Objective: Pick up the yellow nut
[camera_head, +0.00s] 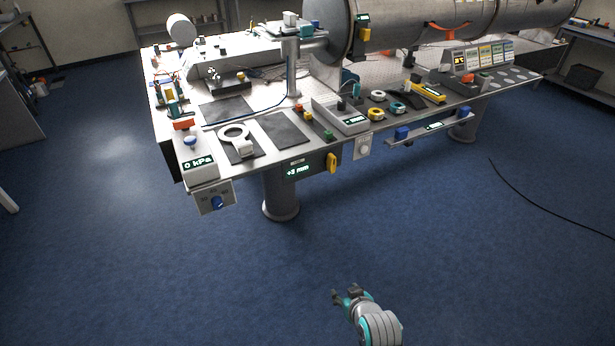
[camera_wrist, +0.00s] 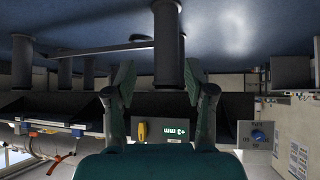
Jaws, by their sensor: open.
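A yellow ring-shaped piece (camera_head: 376,114) lies on the table top, right of the grey box with a display, in the head view. A small orange-yellow piece (camera_head: 308,116) lies left of that box. Both are small here, and I cannot tell for sure which is the yellow nut. My gripper (camera_head: 346,294) is open and empty over the blue floor, in front of the table and well away from both pieces. In the wrist view, my gripper (camera_wrist: 157,85) shows two spread fingers with nothing between them; no nut can be made out there.
The table (camera_head: 231,184) carries a teal ring (camera_head: 397,107), a white ring tool (camera_head: 235,134), a kPa gauge box (camera_head: 198,165) and a large pipe (camera_head: 410,25). A yellow handle (camera_head: 332,162) sticks out at the front edge. The floor before the table is clear.

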